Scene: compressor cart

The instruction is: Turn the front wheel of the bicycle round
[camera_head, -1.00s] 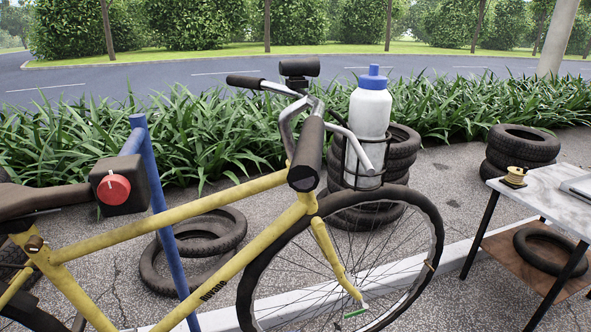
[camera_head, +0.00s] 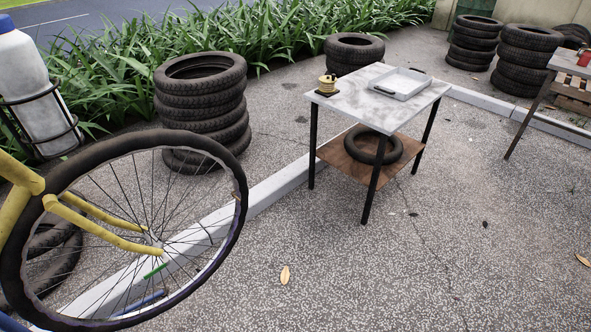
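The bicycle's front wheel (camera_head: 233,222) is at the left of the head view, with a black tire, thin spokes and a pale rim. The yellow fork (camera_head: 100,228) runs in from the left edge to the wheel's hub. A small green part (camera_head: 156,271) shows near the hub. The rest of the bicycle is cut off by the left edge. Neither of my grippers shows.
A small table (camera_head: 350,95) with a grey tray (camera_head: 403,84) and a yellow spool (camera_head: 327,86) stands right of the wheel. A tire stack (camera_head: 203,112) stands behind the wheel. A white bottle (camera_head: 35,90) is at upper left.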

